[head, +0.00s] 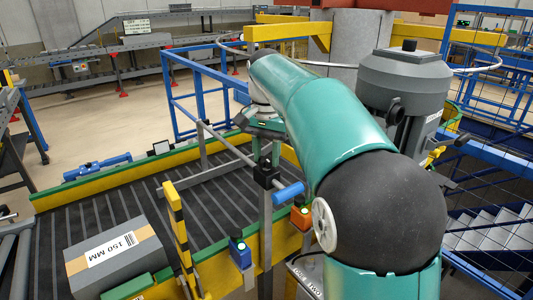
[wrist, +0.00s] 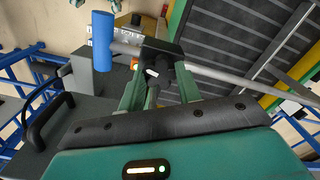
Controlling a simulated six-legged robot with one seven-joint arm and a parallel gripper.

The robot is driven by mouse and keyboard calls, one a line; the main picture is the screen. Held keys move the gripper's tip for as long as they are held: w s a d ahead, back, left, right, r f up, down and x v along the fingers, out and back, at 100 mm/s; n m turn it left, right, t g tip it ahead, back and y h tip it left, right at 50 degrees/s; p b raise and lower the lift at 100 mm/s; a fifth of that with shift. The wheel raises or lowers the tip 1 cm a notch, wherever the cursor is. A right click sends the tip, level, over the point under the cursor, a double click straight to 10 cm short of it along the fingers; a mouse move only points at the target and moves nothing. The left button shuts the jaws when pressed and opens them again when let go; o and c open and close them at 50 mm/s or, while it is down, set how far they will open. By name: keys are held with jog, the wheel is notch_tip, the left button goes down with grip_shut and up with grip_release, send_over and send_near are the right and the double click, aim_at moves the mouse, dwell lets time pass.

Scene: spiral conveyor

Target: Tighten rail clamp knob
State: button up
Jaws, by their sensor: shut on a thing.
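The rail clamp (head: 266,176) is a black block where a grey rod (head: 232,153) crosses an upright grey post in the head view. It also shows at the top centre of the wrist view (wrist: 165,48). A small dark knob (wrist: 153,72) with a pale mark faces my gripper. My gripper (wrist: 150,88) has green fingers closed on the knob, which hide part of it. The rod ends in a blue cylinder (head: 288,193).
A yellow-black striped post (head: 181,235), a blue sensor (head: 240,252) and an orange one (head: 301,217) stand near. A grey motor (head: 404,85) stands right of my arm.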

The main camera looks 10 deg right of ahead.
aim_at(267, 158)
jog(key=shift+m, duration=0.3)
jog(key=o, duration=1)
jog(key=shift+c, duration=0.2)
notch_tip(267, 158, up, 14)
dwell(0.3)
